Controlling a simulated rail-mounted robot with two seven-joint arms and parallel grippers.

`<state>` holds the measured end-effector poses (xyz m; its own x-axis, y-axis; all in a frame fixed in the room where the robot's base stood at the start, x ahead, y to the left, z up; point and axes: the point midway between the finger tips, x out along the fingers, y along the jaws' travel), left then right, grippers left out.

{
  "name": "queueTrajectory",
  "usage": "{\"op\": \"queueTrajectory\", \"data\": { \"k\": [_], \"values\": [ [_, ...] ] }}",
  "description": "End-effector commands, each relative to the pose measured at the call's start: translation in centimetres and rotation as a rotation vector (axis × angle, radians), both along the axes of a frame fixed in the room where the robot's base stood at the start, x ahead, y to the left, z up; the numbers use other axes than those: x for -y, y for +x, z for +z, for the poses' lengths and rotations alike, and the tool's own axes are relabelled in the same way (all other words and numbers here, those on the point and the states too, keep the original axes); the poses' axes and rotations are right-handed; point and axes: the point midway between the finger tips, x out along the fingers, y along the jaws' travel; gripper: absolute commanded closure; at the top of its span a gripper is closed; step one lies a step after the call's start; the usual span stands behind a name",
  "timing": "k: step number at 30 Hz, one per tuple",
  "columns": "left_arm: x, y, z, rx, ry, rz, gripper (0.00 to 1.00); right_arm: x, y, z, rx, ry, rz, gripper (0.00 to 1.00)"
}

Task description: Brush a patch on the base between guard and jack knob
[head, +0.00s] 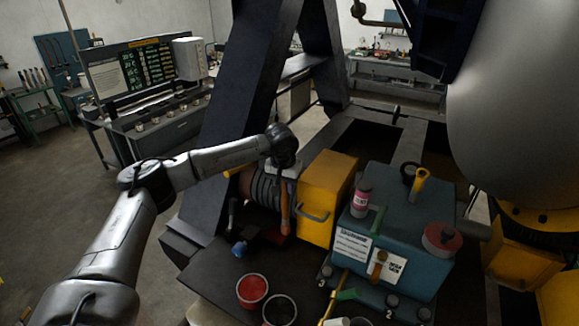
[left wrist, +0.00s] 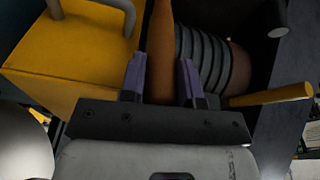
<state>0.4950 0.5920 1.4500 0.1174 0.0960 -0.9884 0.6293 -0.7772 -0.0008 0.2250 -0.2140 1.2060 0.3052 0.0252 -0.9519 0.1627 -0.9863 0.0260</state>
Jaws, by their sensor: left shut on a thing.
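My left gripper (head: 284,168) points down beside the yellow guard (head: 322,195), over the ribbed black part. It is shut on an orange handle (head: 285,208), probably the brush's, which hangs down between its fingers. The handle also shows between the purple finger pads in the left wrist view (left wrist: 160,50); its lower end is out of that view. The base (head: 364,292) is a dark teal plate under the teal housing. Dark round knobs, one a jack knob (head: 327,271) near the mark 3, stand along its front edge. My right gripper is not in view.
An open can of red paint (head: 252,288) and a dark can (head: 280,308) stand in front of the base. A pink-labelled bottle (head: 361,199) and a red round part (head: 441,238) are on the teal housing (head: 400,225). A dark sloping beam (head: 245,100) rises behind my left arm.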

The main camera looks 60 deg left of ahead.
Motion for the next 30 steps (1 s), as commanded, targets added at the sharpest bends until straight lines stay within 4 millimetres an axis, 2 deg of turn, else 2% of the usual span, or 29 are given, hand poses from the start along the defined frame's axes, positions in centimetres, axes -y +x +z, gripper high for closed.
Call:
{"op": "queueTrajectory", "data": {
  "k": [1,6,15,26,30],
  "values": [
    [-0.1,-0.1,0.9,0.0,0.0,0.001,1.0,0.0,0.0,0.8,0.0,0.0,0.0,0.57],
    [-0.3,-0.3,2.4,0.0,0.0,0.005,1.0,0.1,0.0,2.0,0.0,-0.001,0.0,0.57],
    [-0.9,-1.0,4.3,0.001,0.0,0.017,1.0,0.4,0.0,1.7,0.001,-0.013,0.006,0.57],
    [-0.8,-1.0,4.4,0.0,0.0,0.016,1.0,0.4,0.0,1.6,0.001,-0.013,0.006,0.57],
    [1.3,-0.4,4.2,0.0,-0.001,-0.015,1.0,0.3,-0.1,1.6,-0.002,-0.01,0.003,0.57]
  ]
}}
